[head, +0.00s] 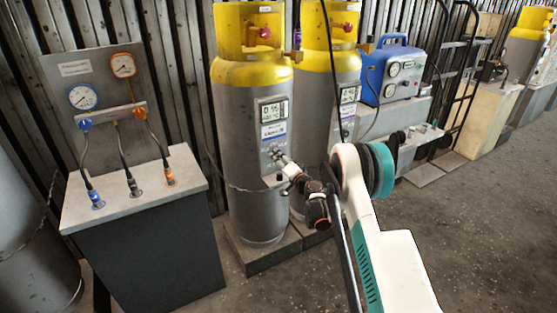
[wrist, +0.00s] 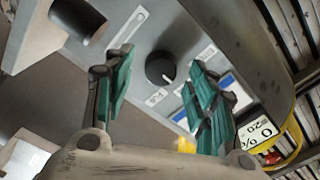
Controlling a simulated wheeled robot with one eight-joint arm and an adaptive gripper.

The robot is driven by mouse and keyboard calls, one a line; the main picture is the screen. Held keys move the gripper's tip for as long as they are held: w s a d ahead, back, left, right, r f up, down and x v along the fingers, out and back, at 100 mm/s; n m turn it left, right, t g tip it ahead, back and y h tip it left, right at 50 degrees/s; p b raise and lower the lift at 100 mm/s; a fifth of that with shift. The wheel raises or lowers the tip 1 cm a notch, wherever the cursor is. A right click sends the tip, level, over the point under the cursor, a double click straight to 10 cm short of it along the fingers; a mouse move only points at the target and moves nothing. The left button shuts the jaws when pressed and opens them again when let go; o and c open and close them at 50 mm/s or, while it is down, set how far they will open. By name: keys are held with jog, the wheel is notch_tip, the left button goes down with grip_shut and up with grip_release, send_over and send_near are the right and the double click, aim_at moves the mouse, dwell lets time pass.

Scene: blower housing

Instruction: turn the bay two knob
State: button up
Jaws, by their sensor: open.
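A round black knob (wrist: 160,68) with a light pointer mark sits on a grey panel in the wrist view. My gripper (wrist: 164,60) is open, with one green-padded finger to each side of the knob. I see no clear contact between fingers and knob. In the head view, my gripper (head: 280,157) is at the front of the left grey cylinder (head: 245,205) with a yellow top, below its display (head: 272,111). There my gripper hides most of the knob area. I cannot read a bay number.
A dark round fitting (wrist: 80,20) protrudes beside the knob panel. A second yellow-topped cylinder (head: 318,110) stands close to the right. A gauge bench (head: 185,190) with hoses stands left. A blue unit (head: 395,70) is at back right. Open floor (head: 480,220) lies right.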

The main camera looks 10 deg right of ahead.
jog(key=v, duration=1)
jog(key=shift+s, duration=0.35)
jog(key=shift+d, duration=0.1)
jog(key=s+a+r+n+g+y, duration=0.1)
jog(key=s+a+r+n+g, duration=0.15)
jog(key=r, duration=0.45)
jog(key=s+a+r+n+g, duration=0.1)
jog(key=s+a+r, duration=0.15)
jog(key=r, duration=0.45)
jog(key=s+a+r+n+g, duration=0.2)
jog(key=s+a+r, duration=0.2)
jog(key=s+r, duration=0.5)
jog(key=s+d+f+n+g+h, duration=0.1)
jog(key=s+d+g+h, duration=0.1)
jog(key=s, duration=1.5)
jog(key=s+d+f+n+g+h, duration=0.1)
jog(key=s+d+n+g+h, duration=0.1)
jog(key=s, duration=1.6)
jog(key=d+h, duration=0.1)
jog(key=h, duration=0.1)
jog(key=shift+d+f+g+h, duration=0.15)
jog(key=shift+d+g+h, duration=0.05)
jog(key=shift+g+h, duration=0.15)
